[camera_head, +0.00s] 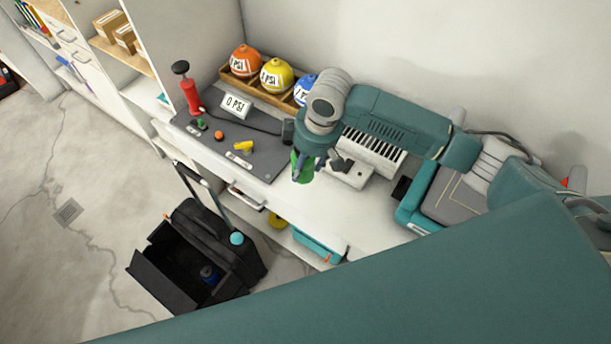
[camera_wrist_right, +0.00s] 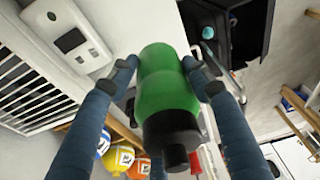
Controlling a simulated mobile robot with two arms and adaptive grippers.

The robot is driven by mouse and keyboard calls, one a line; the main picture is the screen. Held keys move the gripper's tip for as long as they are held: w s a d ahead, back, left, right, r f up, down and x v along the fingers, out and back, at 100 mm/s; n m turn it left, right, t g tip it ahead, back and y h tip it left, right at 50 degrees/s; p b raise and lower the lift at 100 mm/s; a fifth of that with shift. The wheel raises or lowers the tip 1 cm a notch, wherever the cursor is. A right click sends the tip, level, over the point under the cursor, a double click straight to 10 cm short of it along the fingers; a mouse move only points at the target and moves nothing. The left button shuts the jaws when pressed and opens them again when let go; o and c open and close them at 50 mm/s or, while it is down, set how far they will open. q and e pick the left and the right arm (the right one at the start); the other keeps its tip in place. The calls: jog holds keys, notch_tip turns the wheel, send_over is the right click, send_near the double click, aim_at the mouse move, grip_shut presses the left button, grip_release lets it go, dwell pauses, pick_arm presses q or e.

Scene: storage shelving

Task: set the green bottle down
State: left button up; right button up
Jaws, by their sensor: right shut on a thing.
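The green bottle (camera_wrist_right: 165,85) with a black cap is between the fingers of my right gripper (camera_wrist_right: 162,78) in the right wrist view. The fingers are shut on its sides. In the head view the bottle (camera_head: 302,167) shows only as a green patch below my right gripper (camera_head: 318,160), over the white counter (camera_head: 300,207) at the edge of the dark mat. The gripper and arm hide the rest of it. I cannot tell whether the bottle touches the surface. My left gripper is not in view.
A dark mat (camera_head: 262,160) holds a red pump (camera_head: 190,95), a "0 PSI" sign (camera_head: 236,105) and small coloured parts. Several balls stand in a wooden tray (camera_head: 238,84) behind. A white keyboard-like device (camera_head: 372,150) is to the right. An open black case (camera_head: 205,255) stands on the floor.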

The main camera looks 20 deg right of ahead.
jog(key=x, duration=0.2)
jog(key=s+x, duration=0.1)
jog(key=x, duration=0.2)
jog(key=d+x, duration=0.1)
jog(key=x, duration=0.2)
jog(key=shift+f+p, duration=0.35)
jog(key=shift+f, duration=0.05)
jog(key=shift+f, duration=0.1)
jog(key=o, duration=1.4)
jog(key=shift+s, duration=0.1)
jog(key=shift+o, duration=0.2)
jog(key=b+v, duration=0.1)
jog(key=v, duration=1.1)
